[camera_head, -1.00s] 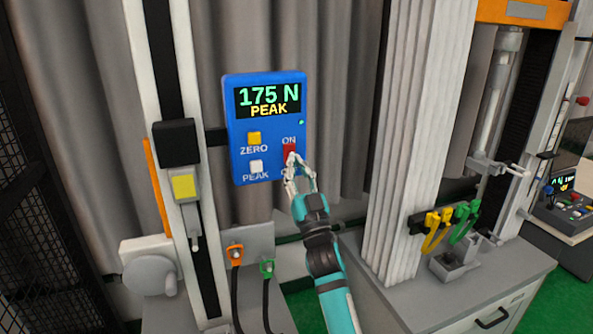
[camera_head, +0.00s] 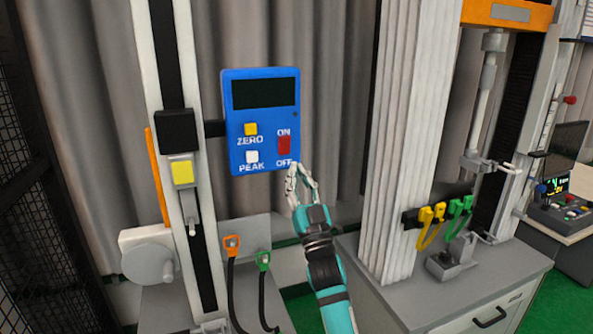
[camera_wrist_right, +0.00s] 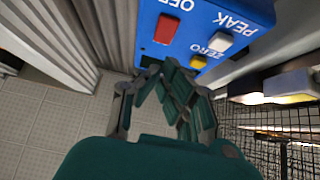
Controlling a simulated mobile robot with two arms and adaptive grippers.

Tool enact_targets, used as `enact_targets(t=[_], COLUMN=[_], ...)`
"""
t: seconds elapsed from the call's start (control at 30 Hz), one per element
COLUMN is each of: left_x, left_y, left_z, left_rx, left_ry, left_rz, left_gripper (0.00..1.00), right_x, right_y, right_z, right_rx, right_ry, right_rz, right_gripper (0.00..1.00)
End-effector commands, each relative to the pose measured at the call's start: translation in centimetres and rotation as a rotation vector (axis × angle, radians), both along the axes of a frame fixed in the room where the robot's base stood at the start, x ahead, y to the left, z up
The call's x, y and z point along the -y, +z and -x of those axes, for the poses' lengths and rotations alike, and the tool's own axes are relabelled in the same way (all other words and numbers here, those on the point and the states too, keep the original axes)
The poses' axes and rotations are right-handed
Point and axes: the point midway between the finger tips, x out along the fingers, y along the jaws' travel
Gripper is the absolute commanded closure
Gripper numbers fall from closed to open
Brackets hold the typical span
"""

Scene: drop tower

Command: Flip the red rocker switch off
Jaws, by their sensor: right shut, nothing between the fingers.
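The red rocker switch (camera_head: 284,146) is on the right side of a blue control box (camera_head: 236,153), between the labels ON above and OFF below. The box's display (camera_head: 264,93) is dark. My right gripper (camera_head: 301,168) is shut and empty, just below and right of the switch at the box's lower right corner, apart from the switch in the head view. In the right wrist view the switch (camera_wrist_right: 166,28) shows uncovered on the box, beyond the fingers (camera_wrist_right: 160,75). My left gripper is not in view.
A yellow ZERO button (camera_head: 251,129) and a white PEAK button (camera_head: 252,156) sit left of the switch. The tower's white column (camera_head: 159,60) stands left of the box. A pale ribbed column (camera_head: 405,130) stands to the right of my arm.

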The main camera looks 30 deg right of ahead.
Motion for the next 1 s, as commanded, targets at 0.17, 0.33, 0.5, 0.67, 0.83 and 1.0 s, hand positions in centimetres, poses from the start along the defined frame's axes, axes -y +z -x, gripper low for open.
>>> enact_targets(t=[0.17, 0.33, 0.5, 0.67, 0.83, 1.0], left_x=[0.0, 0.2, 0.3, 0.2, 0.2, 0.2], left_y=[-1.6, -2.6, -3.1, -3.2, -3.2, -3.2], left_z=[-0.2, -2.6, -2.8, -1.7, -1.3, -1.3], left_rx=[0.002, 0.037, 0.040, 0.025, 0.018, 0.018], left_ry=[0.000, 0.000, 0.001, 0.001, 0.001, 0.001], left_rz=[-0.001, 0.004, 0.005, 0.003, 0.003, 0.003], left_gripper=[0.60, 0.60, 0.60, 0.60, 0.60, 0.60], right_x=[-0.3, -0.7, -1.0, -1.0, -1.0, -1.0], right_y=[-2.9, -5.1, -6.3, -6.5, -6.4, -6.4], right_z=[1.5, 3.2, 4.2, 4.4, 4.4, 4.4], right_rx=[-0.005, -0.003, -0.002, -0.001, -0.001, -0.002], right_ry=[0.000, -0.001, 0.000, -0.001, -0.001, -0.001], right_rz=[-0.003, -0.001, -0.002, -0.001, -0.001, -0.001], right_gripper=[1.00, 1.00, 1.00, 1.00, 1.00, 1.00])
